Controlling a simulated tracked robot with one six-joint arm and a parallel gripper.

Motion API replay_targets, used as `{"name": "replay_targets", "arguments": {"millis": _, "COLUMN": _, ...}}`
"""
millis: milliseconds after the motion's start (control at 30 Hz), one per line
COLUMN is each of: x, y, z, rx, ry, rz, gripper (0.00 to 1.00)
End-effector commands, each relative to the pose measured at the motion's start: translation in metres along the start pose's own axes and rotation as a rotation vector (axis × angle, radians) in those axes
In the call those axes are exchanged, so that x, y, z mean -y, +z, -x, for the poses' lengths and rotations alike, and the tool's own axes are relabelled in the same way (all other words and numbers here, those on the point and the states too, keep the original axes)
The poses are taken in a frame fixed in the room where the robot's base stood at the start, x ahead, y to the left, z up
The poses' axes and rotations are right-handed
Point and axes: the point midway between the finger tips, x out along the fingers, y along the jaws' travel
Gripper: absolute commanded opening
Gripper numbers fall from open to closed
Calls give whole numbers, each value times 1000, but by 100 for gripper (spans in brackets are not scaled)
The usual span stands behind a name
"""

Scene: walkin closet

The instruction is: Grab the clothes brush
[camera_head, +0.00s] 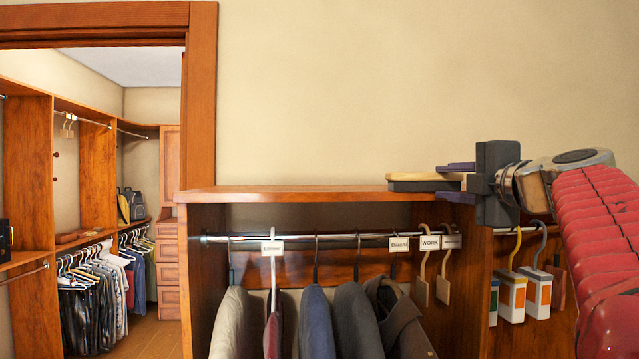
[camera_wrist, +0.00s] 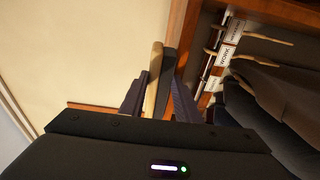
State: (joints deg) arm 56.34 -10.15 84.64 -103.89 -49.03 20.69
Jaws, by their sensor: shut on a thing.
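The clothes brush (camera_head: 412,180) has a pale wooden back over a dark bristle block. It lies level at the top right of the wooden closet unit (camera_head: 290,195), bristles down; I cannot tell whether it touches the top board. My gripper (camera_head: 452,182) reaches in from the right and is shut on the brush's right end, one dark finger above and one below. In the wrist view, the brush (camera_wrist: 155,85) stands between both fingers (camera_wrist: 158,92) and sticks out past them. The part between the jaws is partly hidden.
Jackets (camera_head: 318,320) hang from a rail (camera_head: 345,236) with labelled tags under the board. Wooden hangers (camera_head: 422,285) and orange-white and green-white boxes (camera_head: 512,297) hang below my gripper. A beige wall rises behind. A doorway at left shows another closet. Space above the board is clear.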

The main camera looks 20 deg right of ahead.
Motion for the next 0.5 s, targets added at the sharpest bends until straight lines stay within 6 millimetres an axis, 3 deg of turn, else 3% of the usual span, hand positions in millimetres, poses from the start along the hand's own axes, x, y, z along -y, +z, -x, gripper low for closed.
{"name": "replay_targets", "arguments": {"millis": 233, "x": -13, "y": 1, "z": -1, "rx": 0, "ry": 0, "rz": 1, "gripper": 4}}
{"name": "replay_targets", "arguments": {"millis": 500, "x": -48, "y": 1, "z": -1, "rx": 0, "ry": 1, "rz": 2, "gripper": 4}}
